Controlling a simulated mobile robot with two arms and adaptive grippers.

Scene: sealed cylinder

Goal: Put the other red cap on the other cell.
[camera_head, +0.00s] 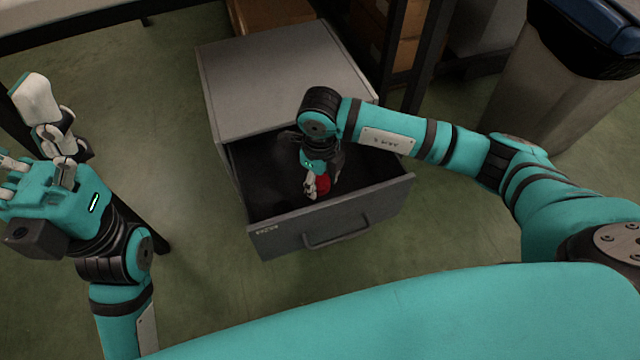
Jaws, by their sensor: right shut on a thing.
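A red cap (323,184) shows partly inside the open drawer (262,200) of a grey cabinet. My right gripper (315,187) reaches down into the drawer and is shut on the red cap, with pale fingers at its left side. The gripper hides part of the cap. My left gripper (35,145) is at the left, outside the drawer, with its pale fingers spread and nothing seen between them. I cannot make out a cell; the drawer's inside is dark and partly hidden by my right arm.
The grey cabinet top (275,75) is bare behind the drawer. The drawer front (335,222) has a handle. A large bin (545,95) stands at the back right, and shelving with boxes (270,14) is behind. Green floor is free around the drawer.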

